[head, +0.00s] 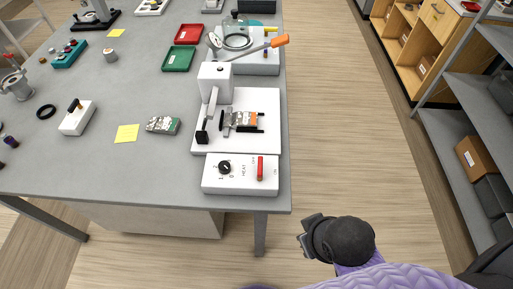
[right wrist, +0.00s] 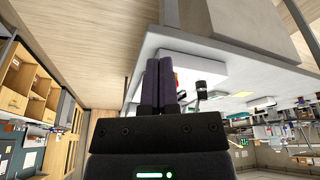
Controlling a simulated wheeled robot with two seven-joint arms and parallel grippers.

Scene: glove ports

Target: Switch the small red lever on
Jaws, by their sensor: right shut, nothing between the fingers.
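The small red lever (head: 260,168) stands on the white control box (head: 213,183) at the table's front right corner. The box also has a black knob (head: 224,167) and the word HEAT; small marks beside the lever are hard to read. I cannot tell the lever's setting. My right gripper (head: 306,236) is in front of and to the right of the box, beyond the table edge, apart from the lever. In the right wrist view its two dark fingers (right wrist: 158,84) are together and empty, with a sliver of red just beyond them. My left gripper is not in view.
Behind the box stands a white press-like fixture (head: 213,143) with a black handle. An orange-handled lever device (head: 279,41) is farther back. A green-grey part (head: 163,125) and a yellow note (head: 127,133) lie to the left. Open floor (head: 345,130) lies right of the table.

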